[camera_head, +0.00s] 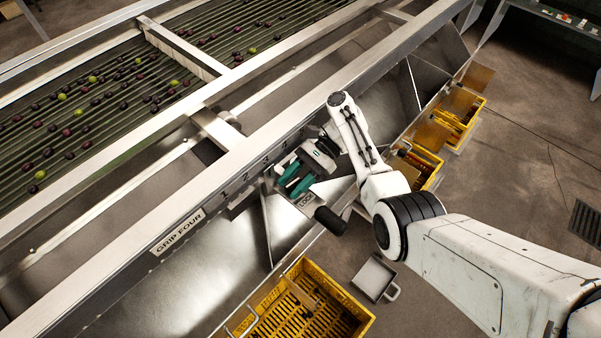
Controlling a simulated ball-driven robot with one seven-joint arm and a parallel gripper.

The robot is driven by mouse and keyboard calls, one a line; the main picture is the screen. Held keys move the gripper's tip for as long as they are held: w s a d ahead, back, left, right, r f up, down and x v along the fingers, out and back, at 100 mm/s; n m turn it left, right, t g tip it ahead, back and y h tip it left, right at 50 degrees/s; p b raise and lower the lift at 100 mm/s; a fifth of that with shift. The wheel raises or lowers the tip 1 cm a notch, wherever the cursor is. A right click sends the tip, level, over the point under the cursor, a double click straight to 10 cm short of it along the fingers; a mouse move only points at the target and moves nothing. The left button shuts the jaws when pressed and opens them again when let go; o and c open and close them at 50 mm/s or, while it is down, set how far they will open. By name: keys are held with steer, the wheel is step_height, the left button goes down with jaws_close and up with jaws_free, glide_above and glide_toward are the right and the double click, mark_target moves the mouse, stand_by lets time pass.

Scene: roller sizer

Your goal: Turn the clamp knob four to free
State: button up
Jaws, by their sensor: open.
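My gripper (295,179) is open, its two teal fingers apart beside the sizer's side rail, just above a plate marked LOCK (307,200). A black cylindrical knob (330,220) sticks out just below that plate, toward the lower right of my fingers; it looks like the clamp knob, but I cannot confirm it. The fingers appear clear of it, and nothing shows between them. My wrist hides part of the clamp area.
Dark and green olives lie on the roller bed (75,140) at upper left. A yellow crate (355,309) stands below the chute, with a grey scoop-like tray (373,277) beside it. More yellow crates (432,183) stand behind my arm. The floor at right is open.

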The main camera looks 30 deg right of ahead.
steer(key=v, duration=1)
steer(key=shift+d, duration=0.3)
